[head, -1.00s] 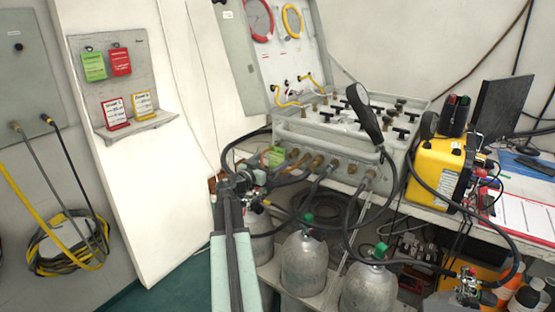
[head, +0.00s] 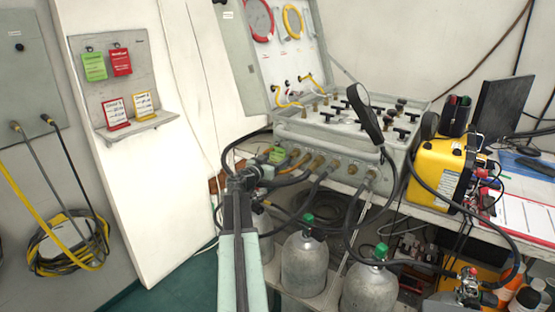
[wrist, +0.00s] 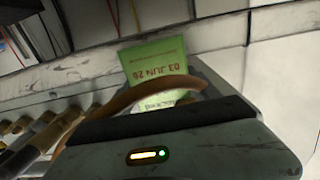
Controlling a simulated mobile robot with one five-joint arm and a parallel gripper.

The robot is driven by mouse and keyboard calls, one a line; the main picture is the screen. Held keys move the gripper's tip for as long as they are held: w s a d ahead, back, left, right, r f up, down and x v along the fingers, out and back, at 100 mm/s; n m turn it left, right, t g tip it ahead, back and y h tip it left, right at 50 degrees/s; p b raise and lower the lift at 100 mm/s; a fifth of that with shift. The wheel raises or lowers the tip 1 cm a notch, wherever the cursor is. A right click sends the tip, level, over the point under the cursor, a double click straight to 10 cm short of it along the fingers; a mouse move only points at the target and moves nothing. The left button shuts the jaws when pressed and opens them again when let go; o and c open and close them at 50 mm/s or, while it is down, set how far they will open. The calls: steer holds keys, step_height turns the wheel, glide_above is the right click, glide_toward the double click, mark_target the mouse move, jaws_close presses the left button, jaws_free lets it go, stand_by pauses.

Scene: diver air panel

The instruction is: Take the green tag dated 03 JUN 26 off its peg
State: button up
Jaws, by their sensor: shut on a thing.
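The green tag dated 03 JUN 26 (wrist: 155,62) shows in the wrist view just beyond my gripper (wrist: 165,112), with its print upside down. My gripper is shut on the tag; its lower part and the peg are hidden. In the head view the tag is a small green patch (head: 277,155) at the front left of the grey air panel (head: 335,150), just beyond the end of my gripper (head: 262,172). A brown hose (wrist: 128,97) arcs across the tag in the wrist view.
Brass fittings and hoses (head: 318,162) crowd the panel's front, with grey cylinders (head: 303,265) below. A wall board (head: 110,85) at left holds another green tag (head: 94,66), a red tag (head: 120,62) and two cards on its ledge. A yellow case (head: 440,172) stands at right.

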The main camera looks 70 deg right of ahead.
steer(key=shift+r, duration=0.1)
steer(key=shift+r+p, duration=0.2)
steer(key=shift+p, duration=0.15)
steer(key=v, duration=1.8)
